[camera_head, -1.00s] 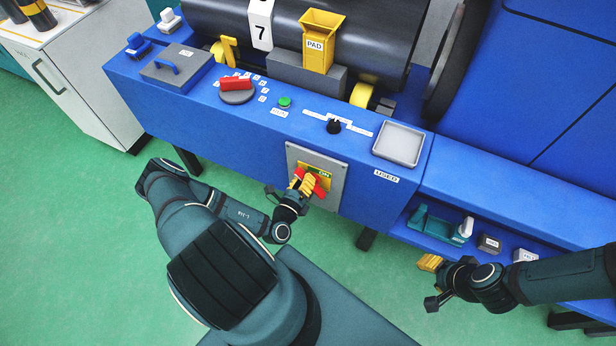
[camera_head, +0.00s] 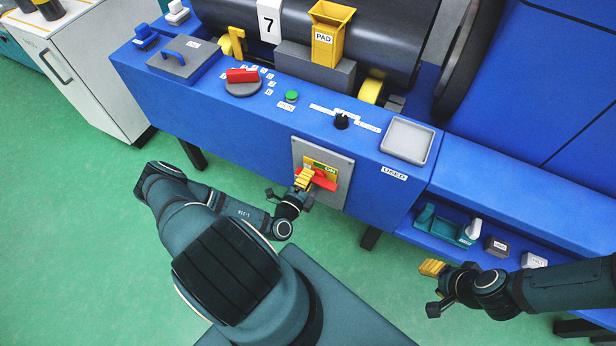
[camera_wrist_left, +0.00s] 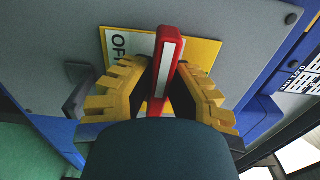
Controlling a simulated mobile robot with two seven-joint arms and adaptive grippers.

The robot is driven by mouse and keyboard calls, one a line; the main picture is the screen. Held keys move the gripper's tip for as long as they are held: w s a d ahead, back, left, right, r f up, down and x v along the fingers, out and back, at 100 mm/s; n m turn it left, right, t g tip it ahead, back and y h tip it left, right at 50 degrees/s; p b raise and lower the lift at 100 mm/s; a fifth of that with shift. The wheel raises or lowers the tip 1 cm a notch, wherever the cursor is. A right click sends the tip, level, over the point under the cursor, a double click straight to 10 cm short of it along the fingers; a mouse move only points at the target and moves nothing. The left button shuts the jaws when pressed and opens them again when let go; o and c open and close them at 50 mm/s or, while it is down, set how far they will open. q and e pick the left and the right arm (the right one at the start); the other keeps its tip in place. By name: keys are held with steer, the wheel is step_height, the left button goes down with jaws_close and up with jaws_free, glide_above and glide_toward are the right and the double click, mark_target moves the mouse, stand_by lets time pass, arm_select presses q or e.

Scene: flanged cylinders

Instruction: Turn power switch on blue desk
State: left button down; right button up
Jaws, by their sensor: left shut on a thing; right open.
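The power switch is a red handle (camera_head: 322,180) on a yellow label plate (camera_head: 332,169) with "ON" visible. The plate sits on a grey panel (camera_head: 339,192) on the front of the blue desk (camera_head: 250,140). My left gripper (camera_head: 304,179) is at the red handle, its yellow fingers on either side. In the left wrist view the red handle (camera_wrist_left: 168,62) stands between the two yellow fingers, and part of an "OF" label (camera_wrist_left: 118,45) shows. My right gripper (camera_head: 432,267) is open and empty, low at the right before the desk's lower shelf.
On the desk top are a red-handled dial (camera_head: 243,87), a green button (camera_head: 291,96), a black knob (camera_head: 341,121) and a grey tray (camera_head: 407,140). A yellow PAD holder (camera_head: 328,35) stands behind. The lower shelf holds a teal holder (camera_head: 447,226) and small blocks.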

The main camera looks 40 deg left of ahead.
arm_select(q)
steer(key=shift+n, duration=0.3)
steer(key=c, duration=0.9)
jaws_free()
steer(key=shift+w, duration=0.1)
steer(key=shift+c, duration=0.2)
steer(key=shift+s, duration=0.2)
steer(key=v, duration=1.1)
steer(key=shift+s+d, duration=0.2)
steer(key=shift+s, duration=0.15)
